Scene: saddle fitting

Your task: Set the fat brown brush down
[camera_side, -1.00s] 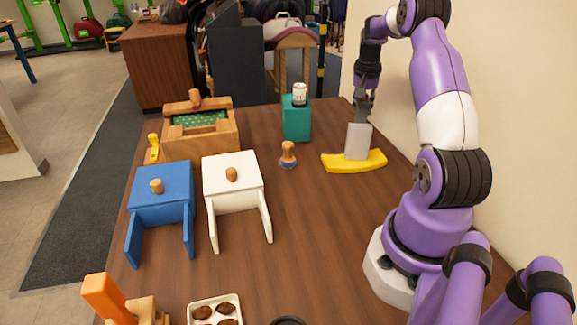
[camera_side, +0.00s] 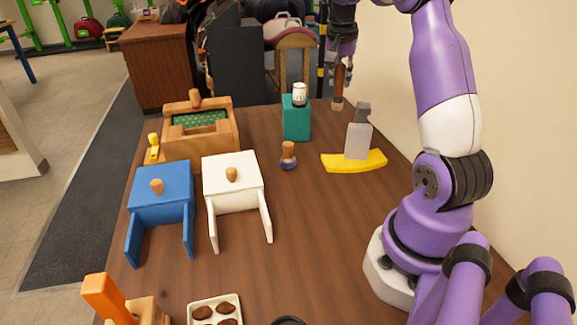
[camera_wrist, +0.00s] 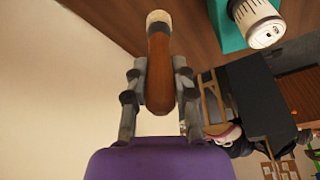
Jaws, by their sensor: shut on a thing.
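The fat brown brush (camera_side: 338,85) hangs roughly upright from my gripper (camera_side: 342,58) at the far right end of the table, its bristle end down. I cannot tell whether that end touches the tabletop. In the wrist view the brush (camera_wrist: 159,75) shows a smooth brown handle and a pale end towards the table. My gripper (camera_wrist: 159,68) has a finger on each side of the handle and is shut on it.
The teal block (camera_side: 296,122) with a white jar (camera_side: 299,93) stands left of the brush. A grey block with a handle (camera_side: 358,138) stands on a yellow curved base (camera_side: 354,162) nearer the camera. A small wooden-handled stamp (camera_side: 288,155) stands mid-table. The wall is on the right.

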